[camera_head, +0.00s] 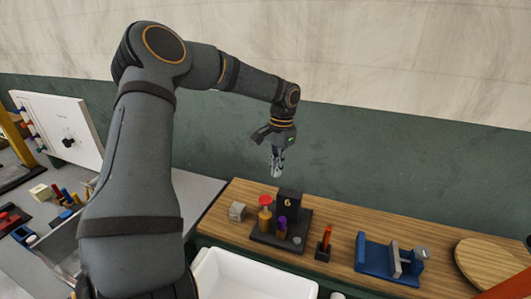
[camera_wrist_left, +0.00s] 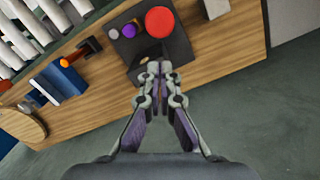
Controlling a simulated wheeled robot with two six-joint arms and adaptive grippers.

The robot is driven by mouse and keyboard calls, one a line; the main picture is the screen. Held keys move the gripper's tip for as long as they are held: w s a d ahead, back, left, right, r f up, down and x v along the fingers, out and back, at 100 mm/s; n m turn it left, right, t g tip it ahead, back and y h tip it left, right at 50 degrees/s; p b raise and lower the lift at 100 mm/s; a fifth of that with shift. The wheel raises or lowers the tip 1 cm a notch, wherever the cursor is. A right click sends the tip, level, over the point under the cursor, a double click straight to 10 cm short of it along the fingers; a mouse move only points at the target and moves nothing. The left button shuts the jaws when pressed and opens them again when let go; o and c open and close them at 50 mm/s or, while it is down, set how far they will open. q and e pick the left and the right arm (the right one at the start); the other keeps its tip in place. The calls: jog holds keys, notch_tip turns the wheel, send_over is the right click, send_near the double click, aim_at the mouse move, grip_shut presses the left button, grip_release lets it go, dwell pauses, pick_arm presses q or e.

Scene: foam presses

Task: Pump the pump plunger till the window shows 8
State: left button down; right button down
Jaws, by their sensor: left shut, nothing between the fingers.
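The pump plunger (camera_head: 265,201) has a red round top over a yellow body and stands on a dark base (camera_head: 278,243). The window (camera_head: 288,202) is a dark upright block showing 6. In the left wrist view the plunger's red top (camera_wrist_left: 160,21) is beyond my fingertips, with the dark window block (camera_wrist_left: 148,57) partly behind them. My left gripper (camera_head: 276,174) points down above and behind the base, apart from the plunger. In the left wrist view its fingers (camera_wrist_left: 160,72) are shut and empty. My right gripper is not in view.
A purple peg (camera_head: 282,225) stands on the base beside the plunger. A red-handled item (camera_head: 325,240) and a blue vise-like fixture (camera_head: 385,259) stand to the right. A white bin (camera_head: 250,277) is in front.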

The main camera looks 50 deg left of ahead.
pick_arm(q)
jog(key=r, duration=0.3)
jog(key=shift+w+r, duration=0.25)
jog(key=shift+s+a, duration=0.1)
jog(key=shift+f, duration=0.1)
